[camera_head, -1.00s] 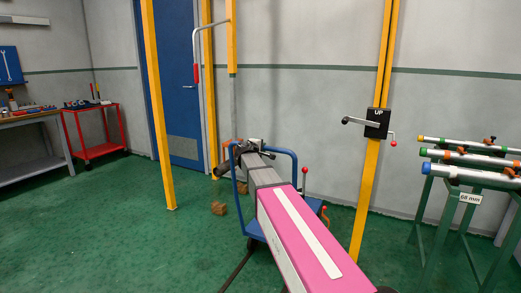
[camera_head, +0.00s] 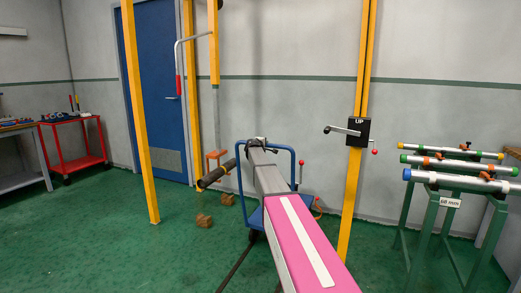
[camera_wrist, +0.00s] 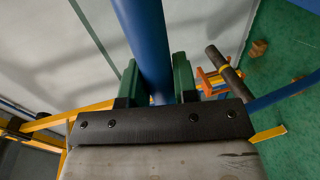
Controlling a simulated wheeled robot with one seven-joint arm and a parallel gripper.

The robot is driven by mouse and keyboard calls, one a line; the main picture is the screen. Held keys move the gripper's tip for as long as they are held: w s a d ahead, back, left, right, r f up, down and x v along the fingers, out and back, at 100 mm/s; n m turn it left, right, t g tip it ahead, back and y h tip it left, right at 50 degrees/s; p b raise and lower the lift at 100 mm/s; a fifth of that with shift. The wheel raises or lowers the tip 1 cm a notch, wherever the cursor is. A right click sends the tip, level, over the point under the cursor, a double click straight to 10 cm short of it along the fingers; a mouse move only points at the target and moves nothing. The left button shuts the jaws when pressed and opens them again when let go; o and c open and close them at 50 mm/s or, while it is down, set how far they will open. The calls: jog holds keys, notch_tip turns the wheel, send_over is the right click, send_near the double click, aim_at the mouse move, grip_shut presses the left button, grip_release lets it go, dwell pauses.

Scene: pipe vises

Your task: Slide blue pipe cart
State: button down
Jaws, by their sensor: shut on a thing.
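The blue pipe cart (camera_head: 242,192) stands on the green floor beyond my arm, its tube handle curving up on both sides of my wrist. My gripper (camera_head: 257,143) is at the handle. In the wrist view, the green fingers of my gripper (camera_wrist: 157,88) are shut on the blue handle tube (camera_wrist: 146,38), one on each side. A dark pipe (camera_head: 217,173) lies slanted at the cart's left; it also shows in the wrist view (camera_wrist: 224,70), near orange parts (camera_wrist: 212,82). My arm hides much of the cart's deck, and I cannot tell what holds the pipe.
Small brown blocks (camera_head: 204,220) lie on the floor left of the cart. Yellow posts stand left (camera_head: 140,120) and right (camera_head: 352,190), the right one bearing a crank box marked UP (camera_head: 358,131). A green rack (camera_head: 430,218) with several pipes stands at right. Left floor is open.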

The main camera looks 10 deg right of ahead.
jog(key=shift+w+d, duration=0.35)
jog(key=shift+w, duration=0.2)
jog(key=c, duration=0.9)
grip_release()
jog(key=shift+w+d, duration=0.1)
jog(key=v, duration=1.1)
